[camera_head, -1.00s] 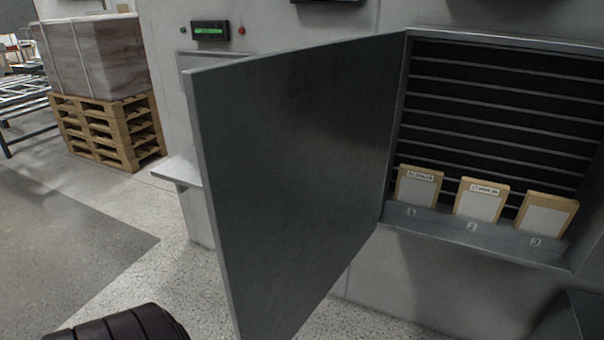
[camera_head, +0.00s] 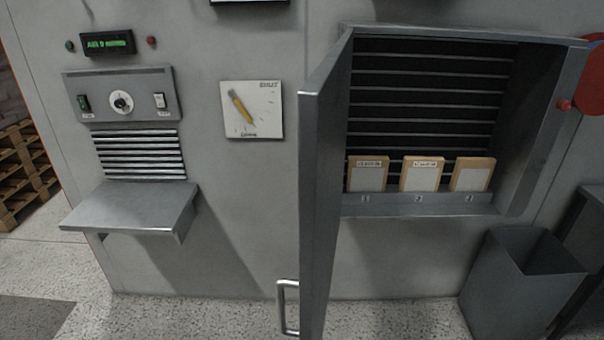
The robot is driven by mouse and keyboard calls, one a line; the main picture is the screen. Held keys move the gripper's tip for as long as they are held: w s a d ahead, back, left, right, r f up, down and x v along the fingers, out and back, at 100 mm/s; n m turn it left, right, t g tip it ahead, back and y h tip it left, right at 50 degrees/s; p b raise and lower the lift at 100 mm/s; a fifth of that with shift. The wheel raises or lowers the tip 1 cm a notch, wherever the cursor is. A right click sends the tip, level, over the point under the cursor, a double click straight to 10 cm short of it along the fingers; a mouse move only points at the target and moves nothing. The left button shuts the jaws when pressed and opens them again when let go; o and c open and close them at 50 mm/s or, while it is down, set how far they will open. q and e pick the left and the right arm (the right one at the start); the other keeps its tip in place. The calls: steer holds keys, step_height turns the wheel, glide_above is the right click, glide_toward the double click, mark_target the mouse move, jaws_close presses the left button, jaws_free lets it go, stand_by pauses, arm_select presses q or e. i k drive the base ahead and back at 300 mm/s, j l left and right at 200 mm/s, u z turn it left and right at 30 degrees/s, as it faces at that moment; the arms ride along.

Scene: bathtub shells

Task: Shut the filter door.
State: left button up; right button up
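The filter door (camera_head: 322,180) is a grey metal panel hinged at the left side of the filter cabinet. It stands open and I see it nearly edge-on. Its bar handle (camera_head: 287,307) is low on the left face. Inside the open cabinet (camera_head: 430,205) are dark slats (camera_head: 430,95) and a ledge with three framed filters: the left one (camera_head: 367,175), the middle one (camera_head: 421,175) and the right one (camera_head: 472,175), above labels 1, 2 and 3. Neither gripper is in view.
A metal shelf (camera_head: 135,208) juts from the wall at left, below a control panel (camera_head: 120,95). A grey bin (camera_head: 522,285) stands below right. A red disc (camera_head: 592,80) is beside the cabinet. Pallets (camera_head: 22,170) are far left.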

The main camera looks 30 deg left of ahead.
mark_target(323, 101)
steer(key=i+j, duration=0.15)
steer(key=j, duration=0.25)
steer(key=i+j, duration=0.1)
steer(key=j, duration=0.35)
steer(key=i+j+z, duration=0.1)
steer(key=j, duration=0.3)
steer(key=i, duration=0.05)
